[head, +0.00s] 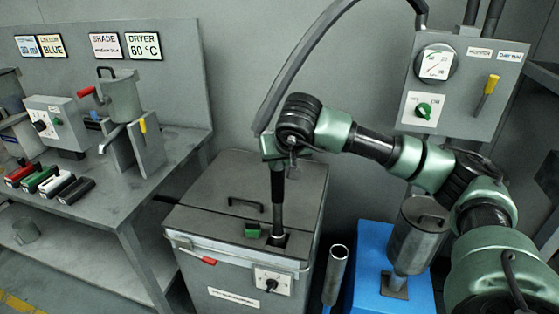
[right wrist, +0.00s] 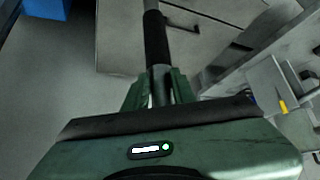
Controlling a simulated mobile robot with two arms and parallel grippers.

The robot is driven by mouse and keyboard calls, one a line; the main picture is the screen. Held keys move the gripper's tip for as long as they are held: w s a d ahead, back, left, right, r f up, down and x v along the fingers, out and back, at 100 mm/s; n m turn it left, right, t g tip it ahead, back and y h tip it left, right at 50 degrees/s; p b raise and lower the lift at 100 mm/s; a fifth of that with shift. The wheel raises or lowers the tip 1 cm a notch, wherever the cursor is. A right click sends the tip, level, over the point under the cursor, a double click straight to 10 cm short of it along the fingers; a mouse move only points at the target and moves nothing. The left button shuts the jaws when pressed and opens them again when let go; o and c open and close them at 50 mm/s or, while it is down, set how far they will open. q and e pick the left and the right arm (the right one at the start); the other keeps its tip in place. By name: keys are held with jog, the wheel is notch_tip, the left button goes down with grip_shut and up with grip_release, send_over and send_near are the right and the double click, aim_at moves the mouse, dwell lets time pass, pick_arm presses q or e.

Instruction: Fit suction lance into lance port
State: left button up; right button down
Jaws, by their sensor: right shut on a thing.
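My right gripper (head: 276,158) is above the grey cabinet (head: 240,185) in the head view, shut on the suction lance (head: 278,196). The lance is a dark tube with a grey lower part, held about upright. Its lower end is at the dark lance port (head: 285,242) near the front of the cabinet's top; I cannot tell how deep it sits. In the right wrist view the lance (right wrist: 156,45) runs out between the green fingers of the gripper (right wrist: 160,92). My left gripper is not in view.
A grey hose (head: 300,65) arches above my gripper. A green block (head: 252,230) and a black handle (head: 246,203) are on the cabinet top. An open tube (head: 337,262) and a blue box (head: 372,245) stand right of it. A bench (head: 180,152) with equipment is left.

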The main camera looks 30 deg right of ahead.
jog(key=shift+f+b, duration=0.8)
jog(key=shift+f, duration=0.2)
jog(key=c, duration=1.1)
grip_release()
jog(key=v, duration=0.8)
jog(key=shift+b, duration=0.3)
